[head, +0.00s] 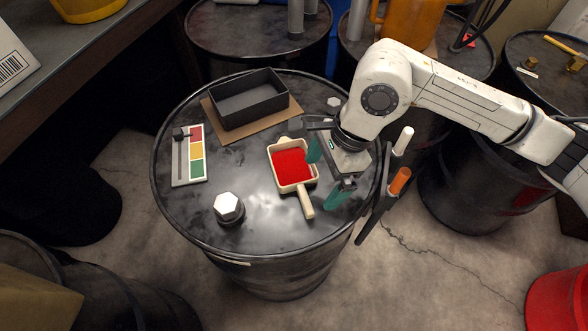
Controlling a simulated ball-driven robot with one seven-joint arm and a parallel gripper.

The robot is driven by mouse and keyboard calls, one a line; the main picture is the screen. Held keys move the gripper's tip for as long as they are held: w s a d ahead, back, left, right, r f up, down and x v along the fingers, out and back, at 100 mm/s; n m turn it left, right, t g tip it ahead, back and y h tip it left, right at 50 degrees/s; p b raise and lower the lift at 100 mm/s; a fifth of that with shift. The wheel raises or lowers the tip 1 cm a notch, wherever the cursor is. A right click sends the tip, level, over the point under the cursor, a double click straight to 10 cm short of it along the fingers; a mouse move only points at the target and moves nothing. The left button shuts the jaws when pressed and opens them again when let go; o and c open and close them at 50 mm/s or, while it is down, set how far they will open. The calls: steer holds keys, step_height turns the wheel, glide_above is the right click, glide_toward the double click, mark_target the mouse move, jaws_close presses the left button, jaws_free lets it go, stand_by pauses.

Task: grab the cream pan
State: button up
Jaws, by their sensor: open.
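The cream pan (272,156) lies on the top of the black oil drum, near its middle. It is a small square pan with a red inside, and its cream handle (305,201) points toward the front right. My gripper (325,175) is open beside the pan's right side, with its two green fingertips apart. One fingertip is close to the pan's right rim, and the other is to the right of the handle. I cannot tell whether either touches the pan. Nothing is held.
A black open box (250,105) stands on a brown board behind the pan. A panel with red, yellow and green squares (197,153) lies at left. A white hex-topped knob (228,207) stands front left. A holder with white and orange sticks (399,181) is at the drum's right edge.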

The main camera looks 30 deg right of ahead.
mark_target(305, 198)
steer(key=x, duration=0.2)
steer(key=shift+a+f, duration=0.1)
steer(key=shift+f, duration=0.2)
steer(key=x, duration=0.1)
steer(key=p+x, duration=0.2)
steer(key=x, duration=0.1)
steer(key=shift+w+a, duration=0.25)
steer(key=shift+w, duration=0.05)
steer(key=shift+a+f, duration=0.1)
steer(key=shift+f, duration=0.45)
steer(key=shift+c, duration=0.3)
steer(key=c, duration=1.1)
steer(key=shift+r, duration=0.15)
